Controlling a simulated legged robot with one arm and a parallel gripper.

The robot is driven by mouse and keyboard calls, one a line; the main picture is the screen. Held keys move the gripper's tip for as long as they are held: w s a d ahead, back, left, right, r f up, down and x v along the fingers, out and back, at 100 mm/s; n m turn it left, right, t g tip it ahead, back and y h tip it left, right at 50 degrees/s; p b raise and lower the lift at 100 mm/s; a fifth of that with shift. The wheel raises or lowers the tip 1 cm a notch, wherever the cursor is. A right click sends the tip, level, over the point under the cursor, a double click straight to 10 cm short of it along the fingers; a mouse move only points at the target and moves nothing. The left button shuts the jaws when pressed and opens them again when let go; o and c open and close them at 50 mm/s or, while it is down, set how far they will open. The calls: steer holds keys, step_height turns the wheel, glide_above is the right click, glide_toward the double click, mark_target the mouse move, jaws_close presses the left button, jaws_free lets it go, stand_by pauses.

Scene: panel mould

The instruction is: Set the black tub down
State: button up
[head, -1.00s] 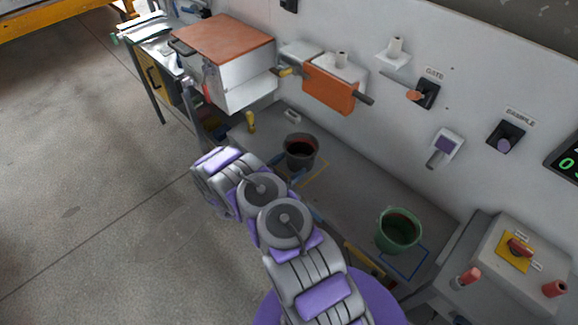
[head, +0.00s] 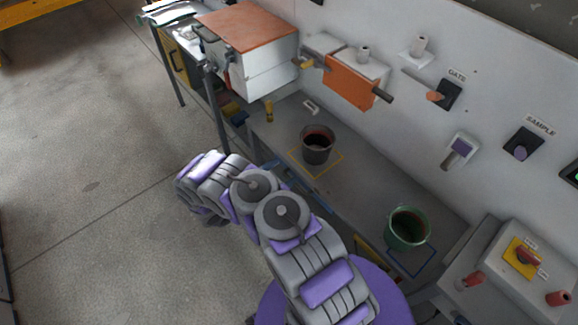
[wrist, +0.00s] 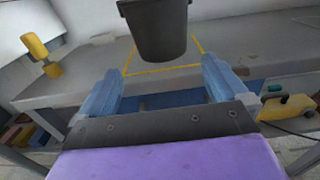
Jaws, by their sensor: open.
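The black tub (head: 317,148), dark red inside, stands upright on the grey bench within a yellow square outline (head: 341,158). In the wrist view the tub (wrist: 157,32) is cut off by the top edge, with its base inside the outline. My gripper (wrist: 162,70) is open and empty, with its two blue fingers spread apart. It is on the near side of the tub and clear of it, facing it. In the head view my arm mostly hides the gripper.
A green tub (head: 407,230) stands to the right on the bench (head: 365,190), by a blue outline. A yellow-handled object (head: 269,111) is behind left. An orange-fronted unit (head: 352,88) hangs on the wall. Open floor lies left.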

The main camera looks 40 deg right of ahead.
steer(key=s+d+r+m+g+y, duration=0.1)
steer(key=s+r+m+g, duration=0.15)
steer(key=r, duration=0.55)
steer(key=s+d+r+m+g, duration=0.1)
steer(key=d+r+m+g, duration=0.2)
steer(key=r, duration=0.4)
steer(key=s+a+r+m+g+y, duration=0.3)
steer(key=s+r+m+g+y, duration=0.15)
steer(key=s+r+m, duration=0.5)
steer(key=s+a+r+m+t+y, duration=0.1)
steer(key=s+a+r+t+y, duration=0.1)
steer(key=s+a, duration=0.4)
steer(key=s+a+r+m+t+y, duration=0.1)
steer(key=s+a+r+t+y, duration=0.1)
steer(key=s+a+r+y, duration=0.3)
steer(key=s+a+r+m+t+y, duration=0.2)
steer(key=s+a+r+y, duration=0.2)
steer(key=s+a, duration=0.4)
steer(key=shift+s+a+t+y, duration=0.25)
steer(key=shift+a+t+y, duration=0.05)
steer(key=shift+a+y, duration=0.45)
